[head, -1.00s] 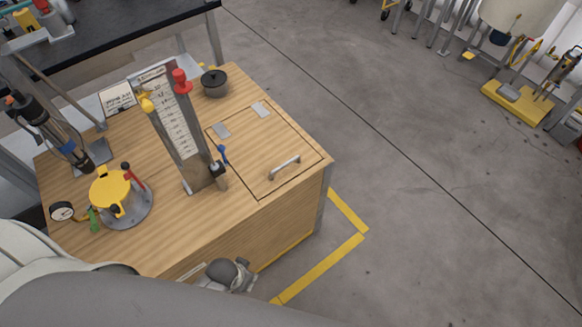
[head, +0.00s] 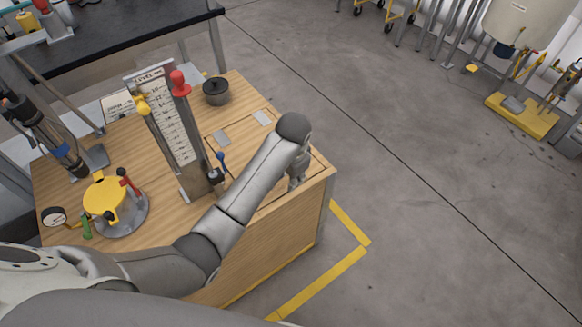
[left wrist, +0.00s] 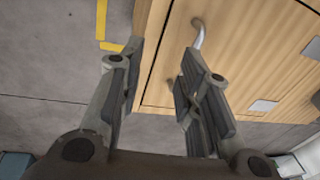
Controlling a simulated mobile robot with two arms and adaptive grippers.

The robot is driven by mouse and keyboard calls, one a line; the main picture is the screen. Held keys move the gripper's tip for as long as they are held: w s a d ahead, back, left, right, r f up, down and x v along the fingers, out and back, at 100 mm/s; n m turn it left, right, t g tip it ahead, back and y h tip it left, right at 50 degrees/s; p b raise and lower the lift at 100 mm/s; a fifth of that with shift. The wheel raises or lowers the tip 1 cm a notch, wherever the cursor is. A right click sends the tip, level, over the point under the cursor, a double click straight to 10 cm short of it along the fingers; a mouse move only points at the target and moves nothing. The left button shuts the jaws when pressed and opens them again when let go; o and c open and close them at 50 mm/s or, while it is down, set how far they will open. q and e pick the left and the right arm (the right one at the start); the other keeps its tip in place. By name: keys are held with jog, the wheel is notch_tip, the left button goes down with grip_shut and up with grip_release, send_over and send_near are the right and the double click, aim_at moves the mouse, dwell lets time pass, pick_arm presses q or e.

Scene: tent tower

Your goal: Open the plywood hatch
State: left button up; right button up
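The plywood hatch (head: 243,148) lies flat and closed in the top of the wooden cabinet, with two grey hinge plates along its far left edge. It also shows in the left wrist view (left wrist: 245,50). The curved metal handle (left wrist: 198,34) is just beyond my right-hand fingertip in the left wrist view; my arm hides it in the head view. My left gripper (head: 297,177) is over the hatch's near right part. In the left wrist view its fingers (left wrist: 163,55) are spread apart with nothing between them. My right gripper is out of view.
A gauge board (head: 165,125) with red and yellow knobs stands left of the hatch. A yellow-topped device (head: 105,195) stands at the left. The floor (head: 430,200) right of the cabinet is clear.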

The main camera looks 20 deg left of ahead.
pick_arm(q)
jog(key=w+r+m+y, duration=0.1)
jog(key=w+r, duration=0.4)
jog(key=b+x, duration=0.1)
jog(key=x, duration=1)
jog(key=shift+r, duration=0.1)
grip_shut()
